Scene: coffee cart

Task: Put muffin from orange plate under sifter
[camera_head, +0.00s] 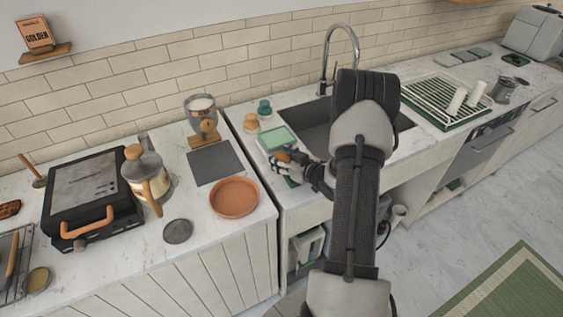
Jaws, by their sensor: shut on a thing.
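The orange plate (234,197) lies on the left counter near its right end, and it looks empty. My gripper (287,158) is right of the plate, across the gap between the counters, over the left edge of the sink counter. It is shut on a small orange-brown thing (283,156) that looks like the muffin; the fingers hide much of it. A stand with a clear bowl of white stuff, which looks like the sifter (201,104), is at the back of the left counter on a wooden base. A dark grey square mat (215,162) lies in front of it.
A green-topped tray (277,138) lies beside my gripper, with small tan (250,123) and teal (264,108) items behind. A sink (312,130) with a tall tap (325,62) is to the right. A kettle (147,178) and black grill (92,200) stand left.

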